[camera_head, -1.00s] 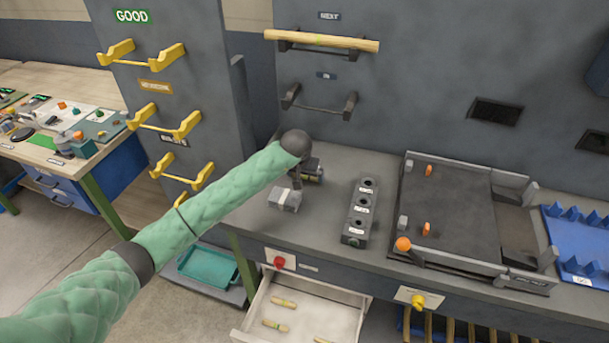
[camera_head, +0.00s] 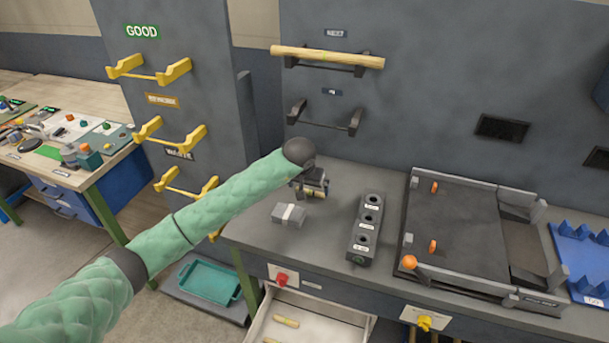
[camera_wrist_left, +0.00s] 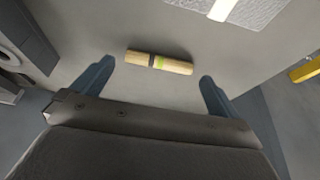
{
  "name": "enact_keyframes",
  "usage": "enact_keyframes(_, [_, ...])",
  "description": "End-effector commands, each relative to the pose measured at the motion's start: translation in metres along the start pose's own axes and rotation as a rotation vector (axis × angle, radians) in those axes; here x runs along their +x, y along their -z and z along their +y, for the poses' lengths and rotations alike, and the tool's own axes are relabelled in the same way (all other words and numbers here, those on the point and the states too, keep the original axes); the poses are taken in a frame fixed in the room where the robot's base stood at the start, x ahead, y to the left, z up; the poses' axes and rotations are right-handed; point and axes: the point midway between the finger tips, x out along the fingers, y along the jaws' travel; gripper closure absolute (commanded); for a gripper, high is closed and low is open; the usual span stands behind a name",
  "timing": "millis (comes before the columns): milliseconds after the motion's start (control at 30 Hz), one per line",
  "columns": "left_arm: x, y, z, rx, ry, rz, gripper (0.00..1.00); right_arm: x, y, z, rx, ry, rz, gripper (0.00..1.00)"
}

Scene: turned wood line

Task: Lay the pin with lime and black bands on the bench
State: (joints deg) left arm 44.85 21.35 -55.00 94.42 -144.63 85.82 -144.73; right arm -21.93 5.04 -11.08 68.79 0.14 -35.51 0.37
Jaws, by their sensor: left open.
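The pin (camera_wrist_left: 172,65) with lime and black bands lies on the grey bench (camera_wrist_left: 90,25) in the left wrist view. It is pale wood, with the two bands side by side near its middle. My left gripper (camera_wrist_left: 156,72) is open, its fingertips spread wide beyond both ends of the pin. I see no finger touching it. In the head view my left gripper (camera_head: 312,186) is low over the bench (camera_head: 325,232), and the arm and gripper largely hide the pin. My right gripper is not in view.
A grey block with a white band (camera_head: 289,214) sits close to the gripper. A three-hole block (camera_head: 366,230) and a dark tray (camera_head: 455,240) stand to the right. An open drawer (camera_head: 312,318) with pins is below. A long wooden piece (camera_head: 328,57) rests on the upper rack.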

Motion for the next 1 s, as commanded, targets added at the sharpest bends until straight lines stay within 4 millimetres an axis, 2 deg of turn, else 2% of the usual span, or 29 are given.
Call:
enact_keyframes(300, [-0.049, 0.001, -0.001, 0.002, 0.002, 0.006, 0.00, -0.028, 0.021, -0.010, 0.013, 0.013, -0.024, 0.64])
enact_keyframes(500, [-0.074, 0.001, -0.001, 0.000, 0.000, 0.004, 0.00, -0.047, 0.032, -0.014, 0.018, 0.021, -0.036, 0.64])
enact_keyframes(700, [-0.087, 0.000, 0.000, 0.000, 0.000, 0.002, 0.00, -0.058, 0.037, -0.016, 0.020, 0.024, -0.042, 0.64])
enact_keyframes(1000, [-0.088, 0.000, 0.000, 0.000, 0.000, 0.001, 0.00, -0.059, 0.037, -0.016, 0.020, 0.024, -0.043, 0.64])
